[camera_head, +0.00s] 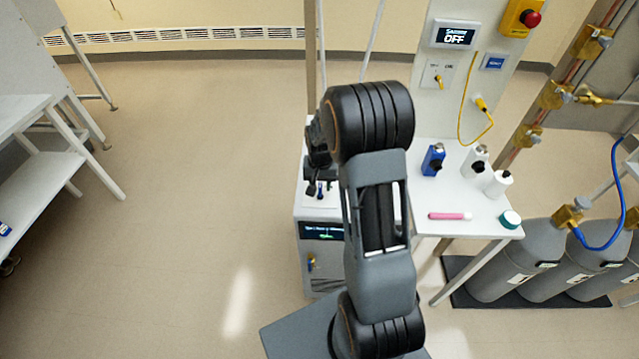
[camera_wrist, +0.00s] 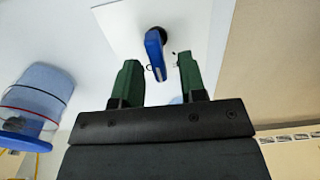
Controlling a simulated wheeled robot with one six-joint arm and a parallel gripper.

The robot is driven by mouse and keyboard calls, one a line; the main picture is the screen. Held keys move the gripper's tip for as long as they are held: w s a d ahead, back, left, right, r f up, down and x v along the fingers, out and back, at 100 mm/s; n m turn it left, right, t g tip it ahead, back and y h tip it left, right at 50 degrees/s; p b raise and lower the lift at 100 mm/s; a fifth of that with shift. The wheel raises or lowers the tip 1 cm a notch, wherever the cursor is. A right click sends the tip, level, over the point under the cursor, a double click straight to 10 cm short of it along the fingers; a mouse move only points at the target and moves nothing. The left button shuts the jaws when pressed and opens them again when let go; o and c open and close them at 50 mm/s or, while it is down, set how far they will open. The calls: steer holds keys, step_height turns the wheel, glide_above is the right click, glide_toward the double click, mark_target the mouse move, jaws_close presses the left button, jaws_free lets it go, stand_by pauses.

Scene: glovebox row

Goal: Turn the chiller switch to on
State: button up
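A blue lever (camera_wrist: 155,52) on a round dark base stands on a white plate (camera_wrist: 112,22) in the wrist view. A small blue piece (camera_head: 320,190) shows on top of the white cabinet (camera_head: 301,210) in the head view; it looks like the same lever. My gripper (camera_wrist: 158,66) is open, with one green finger on each side of the lever's end; contact cannot be told. In the head view my gripper (camera_head: 318,160) is dark, over the cabinet top and partly hidden by my arm. A wall display (camera_head: 455,35) reads OFF; its label line is hard to read.
A white side table (camera_head: 460,190) right of my arm holds a blue bottle (camera_head: 432,160), white bottles and a pink stick (camera_head: 449,216). Grey gas cylinders (camera_head: 515,262) stand at right. The floor (camera_head: 190,190) at left is clear.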

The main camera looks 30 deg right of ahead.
jaws_close()
steer(key=shift+m, duration=0.4)
steer(key=shift+d+m+b, duration=0.15)
steer(key=shift+m+b, duration=0.3)
steer(key=shift+m, duration=0.45)
steer(key=shift+s+d+m+b, duration=0.15)
steer(key=shift+m+b, duration=0.25)
steer(key=shift+m, duration=1.5)
jaws_free()
